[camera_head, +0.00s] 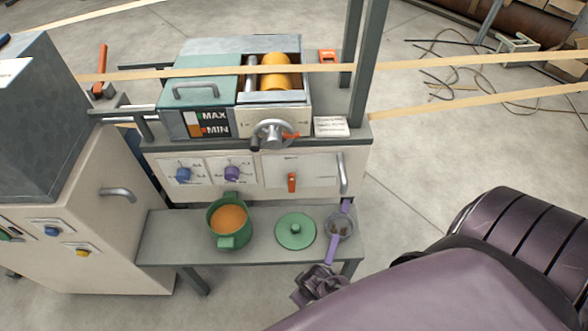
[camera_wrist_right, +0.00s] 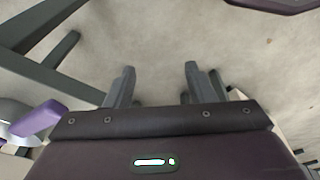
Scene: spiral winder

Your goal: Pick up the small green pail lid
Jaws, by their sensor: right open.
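The small green pail lid (camera_head: 295,231) lies flat on the low grey shelf, its round knob facing up. The green pail (camera_head: 229,240) stands to its left, uncovered, with orange contents showing. My right gripper (camera_head: 318,285) is just in front of the shelf's front edge, below and slightly right of the lid, apart from it. The right wrist view shows its two fingers (camera_wrist_right: 158,82) spread with nothing between them but floor. The lid is not seen in that view. My left gripper is not in view.
A strainer with purple handles (camera_head: 331,249) lies right of the lid; one handle also shows in the right wrist view (camera_wrist_right: 38,119). The grey shelf (camera_head: 180,236) has free room left of the pail. The machine's control panel (camera_head: 258,172) rises behind.

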